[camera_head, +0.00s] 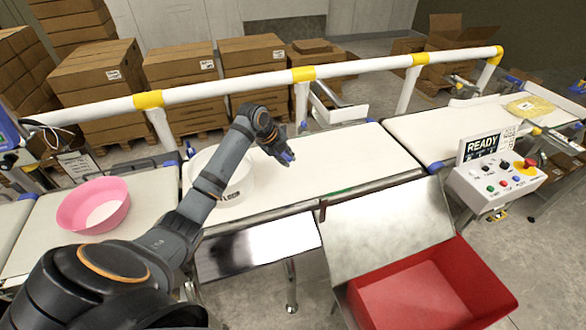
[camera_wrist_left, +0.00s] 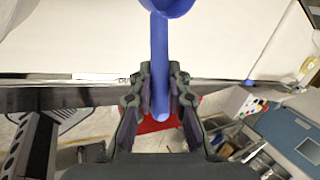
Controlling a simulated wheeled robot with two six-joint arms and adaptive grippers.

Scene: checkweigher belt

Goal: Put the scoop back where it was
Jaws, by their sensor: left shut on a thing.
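The blue scoop is gripped by my left gripper (camera_head: 280,150). In the left wrist view my left gripper (camera_wrist_left: 161,90) is shut on the scoop's straight handle (camera_wrist_left: 159,55), and the scoop's bowl is cut off at the top edge. In the head view only a small blue part of the scoop (camera_head: 287,158) shows, over the middle belt (camera_head: 330,165). A white round tub (camera_head: 236,182) stands on the left part of that belt, partly hidden behind my left arm. My right gripper is not in view.
A pink tub (camera_head: 92,206) stands on the left belt. A red bin (camera_head: 430,290) sits in front, below a metal chute (camera_head: 390,232). A control box (camera_head: 495,185) reading READY is at the right. A white and yellow rail (camera_head: 235,88) runs behind. The middle belt's right part is clear.

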